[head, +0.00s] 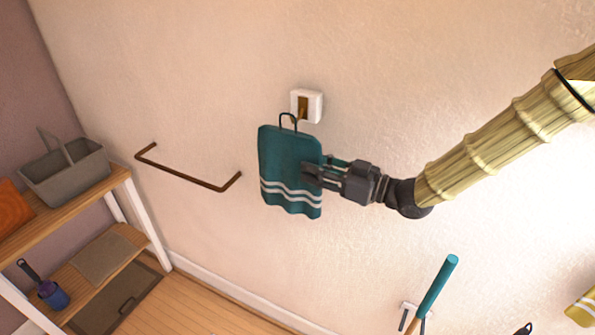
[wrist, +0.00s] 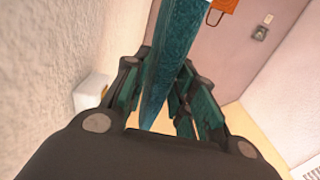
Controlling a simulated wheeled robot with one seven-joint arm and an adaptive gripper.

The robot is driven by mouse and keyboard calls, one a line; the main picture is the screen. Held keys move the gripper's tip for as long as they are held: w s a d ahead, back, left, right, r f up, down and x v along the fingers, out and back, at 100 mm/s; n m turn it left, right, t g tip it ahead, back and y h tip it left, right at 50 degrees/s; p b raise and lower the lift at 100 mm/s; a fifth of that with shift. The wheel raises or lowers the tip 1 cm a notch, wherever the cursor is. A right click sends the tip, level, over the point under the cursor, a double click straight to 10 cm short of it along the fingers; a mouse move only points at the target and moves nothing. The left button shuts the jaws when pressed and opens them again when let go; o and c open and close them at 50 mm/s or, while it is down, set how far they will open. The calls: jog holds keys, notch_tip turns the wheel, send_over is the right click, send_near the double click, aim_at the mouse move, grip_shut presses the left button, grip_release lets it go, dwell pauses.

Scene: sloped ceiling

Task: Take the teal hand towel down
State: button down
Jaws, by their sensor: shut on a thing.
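The teal hand towel (head: 287,165) has white wavy stripes near its lower edge and a dark loop at its top. It hangs upright in front of the wall, just below a white wall hook plate (head: 312,105) with a brown hook. The loop reaches up beside the hook; I cannot tell whether it is still around it. My gripper (head: 312,175) is shut on the towel's right edge, coming from the right. In the wrist view the towel (wrist: 168,65) shows edge-on between my fingers (wrist: 158,100).
A brown towel bar (head: 190,172) is on the wall to the left. A wooden shelf (head: 105,190) with a grey basket (head: 65,172) stands at the far left. A teal-handled tool (head: 437,285) is at a lower wall holder on the right.

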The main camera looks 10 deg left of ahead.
jog(key=shift+s+a+b, duration=0.2)
jog(key=shift+s+a, duration=0.1)
jog(key=shift+s, duration=0.7)
jog(key=shift+s+a+b, duration=0.2)
jog(key=shift+s+a, duration=0.1)
jog(key=shift+s, duration=0.65)
